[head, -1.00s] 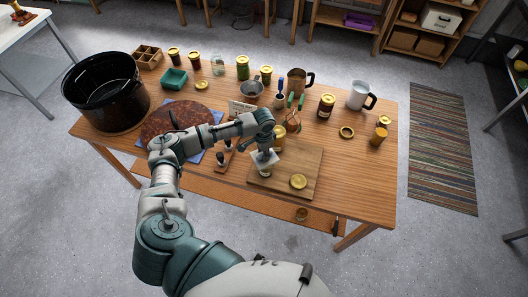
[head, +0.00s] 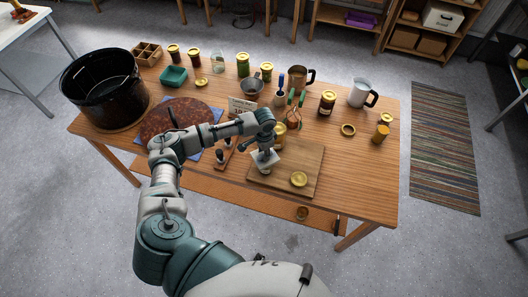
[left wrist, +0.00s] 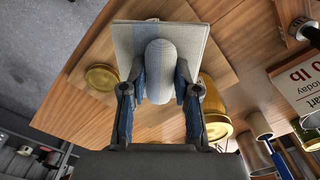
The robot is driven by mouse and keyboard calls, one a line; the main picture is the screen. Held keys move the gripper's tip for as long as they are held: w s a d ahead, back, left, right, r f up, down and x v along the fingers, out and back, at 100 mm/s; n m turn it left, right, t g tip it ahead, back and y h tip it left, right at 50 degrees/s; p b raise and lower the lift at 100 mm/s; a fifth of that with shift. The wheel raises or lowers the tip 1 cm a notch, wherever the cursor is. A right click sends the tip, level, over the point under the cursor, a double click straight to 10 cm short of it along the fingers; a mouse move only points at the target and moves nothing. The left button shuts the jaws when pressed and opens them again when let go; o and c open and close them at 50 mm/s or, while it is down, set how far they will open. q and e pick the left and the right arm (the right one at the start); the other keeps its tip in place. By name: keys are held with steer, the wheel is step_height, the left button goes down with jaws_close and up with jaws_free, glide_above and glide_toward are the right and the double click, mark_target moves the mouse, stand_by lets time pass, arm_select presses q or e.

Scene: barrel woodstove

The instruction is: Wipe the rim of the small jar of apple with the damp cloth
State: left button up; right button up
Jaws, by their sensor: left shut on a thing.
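My left gripper (head: 264,152) is shut on a folded pale cloth (head: 264,162), low over the cutting board. In the left wrist view the cloth (left wrist: 130,45) spreads beyond the fingertips (left wrist: 158,90), with a rounded fold bulging between them. A golden jar (head: 280,132), which may be the apple jar, stands just behind the gripper and is partly hidden by it. It also shows beside the right finger in the left wrist view (left wrist: 213,105). I cannot tell whether the cloth touches a rim; what lies under it is hidden. My right gripper is not in view.
The cutting board (head: 312,160) carries a loose gold lid (head: 299,179). A black canner pot (head: 103,85) stands at the left. Several jars, a metal jug (head: 300,80) and a white pitcher (head: 361,93) line the back. The table's right front is mostly clear.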

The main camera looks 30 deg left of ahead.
arm_select(q)
steer(key=shift+d, duration=0.7)
steer(key=shift+a+n+p, duration=0.4)
steer(key=shift+n+p, duration=0.2)
steer(key=shift+p, duration=0.3)
steer(key=shift+f+n+p, duration=0.1)
steer(key=shift+n+p, duration=0.2)
steer(key=shift+p, duration=0.15)
steer(key=shift+s+d+n+p, duration=0.15)
steer(key=shift+d+n+p, duration=0.05)
steer(key=shift+n+p, duration=0.7)
steer(key=shift+f+n, duration=0.15)
steer(key=shift+n, duration=0.15)
arm_select(e)
steer(key=r, duration=0.1)
steer(key=d+r, duration=0.1)
steer(key=r, duration=0.2)
steer(key=shift+d+r, duration=0.2)
steer(key=shift+d, duration=0.15)
